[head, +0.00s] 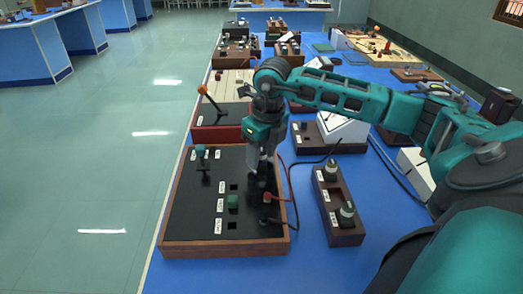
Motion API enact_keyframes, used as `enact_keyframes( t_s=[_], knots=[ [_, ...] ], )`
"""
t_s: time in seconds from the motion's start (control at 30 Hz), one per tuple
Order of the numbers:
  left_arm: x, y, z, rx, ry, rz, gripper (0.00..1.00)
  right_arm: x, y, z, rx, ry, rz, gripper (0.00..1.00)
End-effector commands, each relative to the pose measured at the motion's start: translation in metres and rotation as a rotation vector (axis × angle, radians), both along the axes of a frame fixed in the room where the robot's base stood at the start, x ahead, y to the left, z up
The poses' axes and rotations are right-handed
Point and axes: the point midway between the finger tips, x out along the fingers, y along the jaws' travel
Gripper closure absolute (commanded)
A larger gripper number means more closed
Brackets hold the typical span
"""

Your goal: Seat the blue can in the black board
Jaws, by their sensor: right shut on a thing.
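The black board (190,215) lies in the foreground in a wooden frame. It bears square openings beside white labels, a green block (233,201) in one of them, and a teal-topped lever (201,155). My right gripper (261,168) points down over the board's upper right part. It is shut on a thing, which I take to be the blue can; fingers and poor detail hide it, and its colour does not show. I cannot tell whether it touches the board. My left gripper is out of view.
A red post (267,197) and a black knob with dark cables stand at the board's right. A wooden rack (346,238) right of the board holds two light-topped cans. A red-sided box (215,134) with an orange-tipped lever stands behind. Blue table (300,265) shows bare in front.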

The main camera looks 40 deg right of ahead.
Motion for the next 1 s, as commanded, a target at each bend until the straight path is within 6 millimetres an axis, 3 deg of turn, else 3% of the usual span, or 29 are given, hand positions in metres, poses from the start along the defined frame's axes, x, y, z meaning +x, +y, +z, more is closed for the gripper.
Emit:
enact_keyframes(
  t_s=[0.27,0.3,0.6,0.87,1.0],
  knots=[
    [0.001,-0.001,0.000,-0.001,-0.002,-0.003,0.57,0.000,0.000,-0.001,0.000,0.000,0.000,0.82],
    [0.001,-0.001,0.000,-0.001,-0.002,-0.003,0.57,0.000,0.000,-0.001,0.000,0.000,0.000,0.51],
    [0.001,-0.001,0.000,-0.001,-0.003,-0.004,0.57,0.000,0.000,-0.001,0.000,-0.001,0.000,0.23],
    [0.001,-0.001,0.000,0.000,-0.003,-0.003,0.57,0.000,0.000,0.000,0.000,-0.001,0.000,0.23],
    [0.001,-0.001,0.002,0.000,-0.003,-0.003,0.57,-0.001,0.000,0.013,0.001,-0.004,-0.001,0.23]
  ],
)
